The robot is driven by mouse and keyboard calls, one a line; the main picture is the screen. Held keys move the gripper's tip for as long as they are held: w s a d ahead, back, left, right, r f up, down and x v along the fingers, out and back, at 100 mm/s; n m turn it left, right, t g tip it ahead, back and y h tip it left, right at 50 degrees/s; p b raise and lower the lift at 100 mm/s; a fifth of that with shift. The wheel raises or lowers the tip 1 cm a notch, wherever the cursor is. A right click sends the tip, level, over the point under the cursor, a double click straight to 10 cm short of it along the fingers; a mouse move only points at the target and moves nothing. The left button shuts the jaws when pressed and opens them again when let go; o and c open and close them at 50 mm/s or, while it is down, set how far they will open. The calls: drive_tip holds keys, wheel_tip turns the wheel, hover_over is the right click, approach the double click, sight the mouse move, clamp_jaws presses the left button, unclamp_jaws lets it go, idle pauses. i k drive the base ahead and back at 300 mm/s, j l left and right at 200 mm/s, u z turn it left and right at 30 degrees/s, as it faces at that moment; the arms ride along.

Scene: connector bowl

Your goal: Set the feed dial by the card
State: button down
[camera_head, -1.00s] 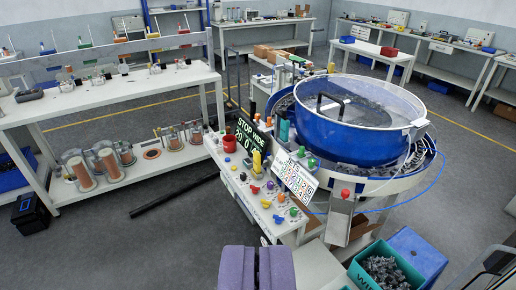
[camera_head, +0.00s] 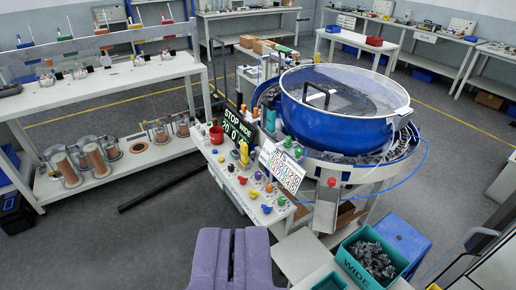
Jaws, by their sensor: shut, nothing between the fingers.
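A white control panel (camera_head: 225,165) with several coloured knobs stands left of the blue bowl. A white card (camera_head: 283,167) headed JETS with a grid of coloured figures stands at the panel's right edge. A dark display (camera_head: 238,126) reads STOP WIDE with digits below. My purple gripper (camera_head: 231,258) is shut and empty at the bottom of the view, in front of and apart from the panel.
The blue bowl (camera_head: 340,129) with a clear lid sits on a round feeder. A teal bin (camera_head: 353,270) marked WIDE holds grey connectors, beside a blue box (camera_head: 402,240). A shelf bench (camera_head: 110,92) stands at left.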

sight(231, 167)
drive_tip(key=i+j, duration=0.25)
drive_tip(key=i, duration=0.3)
drive_tip(key=i+j+z, duration=0.1)
drive_tip(key=i+j, duration=0.15)
drive_tip(key=i, duration=0.3)
drive_tip(key=i+j, duration=0.3)
drive_tip(key=i, duration=0.25)
drive_tip(key=i+j+z, duration=0.1)
drive_tip(key=i+j, duration=0.15)
drive_tip(key=i, duration=0.3)
drive_tip(key=i+j, duration=0.35)
drive_tip(key=i, duration=0.15)
drive_tip(key=z, duration=0.05)
